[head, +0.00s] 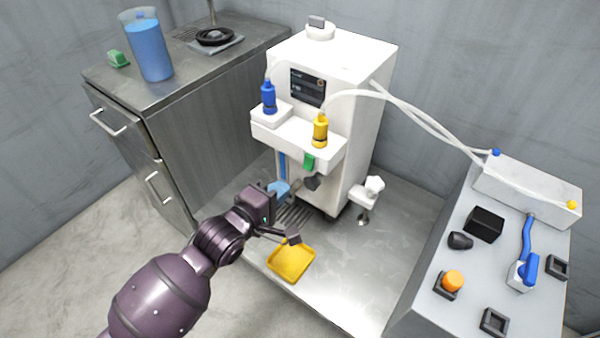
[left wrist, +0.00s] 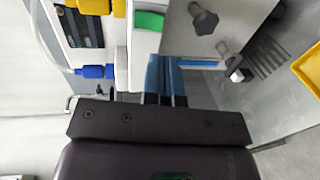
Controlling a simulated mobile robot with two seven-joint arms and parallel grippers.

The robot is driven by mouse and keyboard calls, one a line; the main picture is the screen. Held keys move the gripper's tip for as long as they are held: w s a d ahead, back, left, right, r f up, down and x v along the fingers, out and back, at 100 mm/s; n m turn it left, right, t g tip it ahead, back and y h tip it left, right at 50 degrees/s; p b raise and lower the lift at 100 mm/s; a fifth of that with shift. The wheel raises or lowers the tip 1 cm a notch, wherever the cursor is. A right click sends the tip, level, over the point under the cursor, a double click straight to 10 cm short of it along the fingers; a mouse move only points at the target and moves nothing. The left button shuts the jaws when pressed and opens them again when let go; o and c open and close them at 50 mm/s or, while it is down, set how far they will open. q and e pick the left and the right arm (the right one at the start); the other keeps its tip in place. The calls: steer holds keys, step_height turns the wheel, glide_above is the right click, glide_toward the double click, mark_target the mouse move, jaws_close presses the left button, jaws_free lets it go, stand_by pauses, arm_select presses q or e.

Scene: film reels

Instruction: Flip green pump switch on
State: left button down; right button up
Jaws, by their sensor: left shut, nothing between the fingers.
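The green pump switch (head: 309,162) is a small green piece on the front of the white machine (head: 345,70), below the yellow bottle and just above a dark knob. It also shows at the top of the left wrist view (left wrist: 149,21). My left gripper (head: 281,188) is low in front of the machine, below and left of the switch, apart from it. Its light blue fingers (left wrist: 164,75) are together and empty. My right gripper is not in view.
The dark knob (head: 313,182) sits close under the switch. A blue bottle (head: 268,97) and a yellow bottle (head: 320,130) stand on the machine's ledge. A yellow tray (head: 291,263) lies below my left wrist. A grey control panel (head: 465,285) stands at right.

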mark_target(307, 169)
arm_select(q)
steer(key=b+x, duration=0.2)
steer(key=x, duration=0.5)
steer(key=shift+w+d, duration=0.2)
steer(key=shift+w, duration=0.05)
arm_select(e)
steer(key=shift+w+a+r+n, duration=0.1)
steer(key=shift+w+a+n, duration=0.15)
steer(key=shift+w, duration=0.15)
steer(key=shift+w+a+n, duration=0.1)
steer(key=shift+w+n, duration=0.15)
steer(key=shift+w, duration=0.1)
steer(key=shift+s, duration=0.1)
arm_select(q)
steer(key=shift+w+d+f+t+b, duration=0.1)
steer(key=shift+w+f+t+b, duration=0.05)
steer(key=shift+t+b, duration=0.2)
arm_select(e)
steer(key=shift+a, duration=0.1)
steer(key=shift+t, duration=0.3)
